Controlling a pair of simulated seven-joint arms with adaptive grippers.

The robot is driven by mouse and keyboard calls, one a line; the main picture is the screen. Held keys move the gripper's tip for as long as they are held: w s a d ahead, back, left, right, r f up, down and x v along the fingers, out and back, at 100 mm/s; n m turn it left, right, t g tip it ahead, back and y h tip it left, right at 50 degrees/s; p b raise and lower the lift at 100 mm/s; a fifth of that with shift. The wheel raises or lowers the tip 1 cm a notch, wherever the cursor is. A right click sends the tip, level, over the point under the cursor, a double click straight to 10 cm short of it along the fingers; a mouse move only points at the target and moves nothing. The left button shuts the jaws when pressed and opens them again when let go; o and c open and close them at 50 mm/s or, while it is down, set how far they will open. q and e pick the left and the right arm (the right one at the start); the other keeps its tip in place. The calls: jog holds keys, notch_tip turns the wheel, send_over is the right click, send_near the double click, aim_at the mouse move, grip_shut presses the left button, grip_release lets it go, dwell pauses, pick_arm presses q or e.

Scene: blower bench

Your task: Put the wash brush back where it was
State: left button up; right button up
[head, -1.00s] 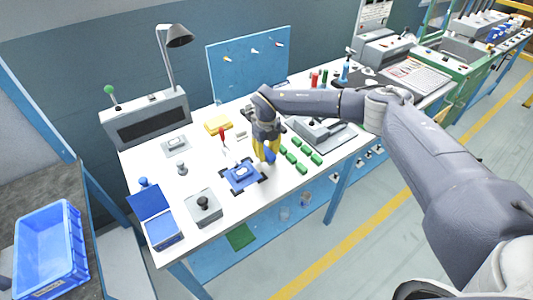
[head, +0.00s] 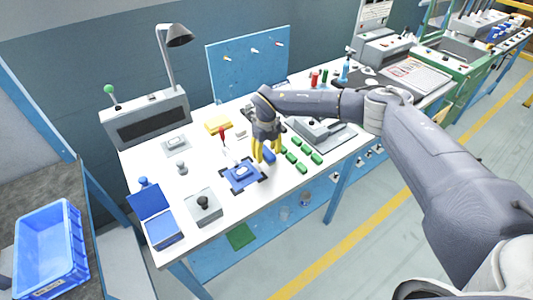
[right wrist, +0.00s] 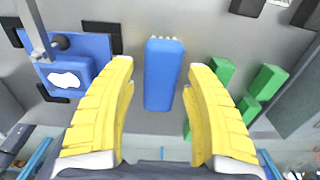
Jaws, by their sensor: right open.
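The wash brush (right wrist: 163,78) is a blue block with pale bristles at its far end in the right wrist view. In the head view the brush (head: 269,156) is on the white bench top, beside the blue fixture and the green blocks. My right gripper (right wrist: 161,66) has its yellow fingers spread, one on each side of the brush, with a gap on both sides. In the head view my right gripper (head: 267,159) points down over the brush and partly hides it. My left gripper is not in view.
A blue fixture (head: 242,175) with dark corner pads lies left of the brush. Several green blocks (head: 302,166) lie close on its right. A grey machine (head: 318,132) stands behind them. A grey box with a black knob (head: 204,207) stands near the front edge.

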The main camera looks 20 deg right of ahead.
aim_at(267, 151)
notch_tip(267, 151, up, 12)
dwell(0.5)
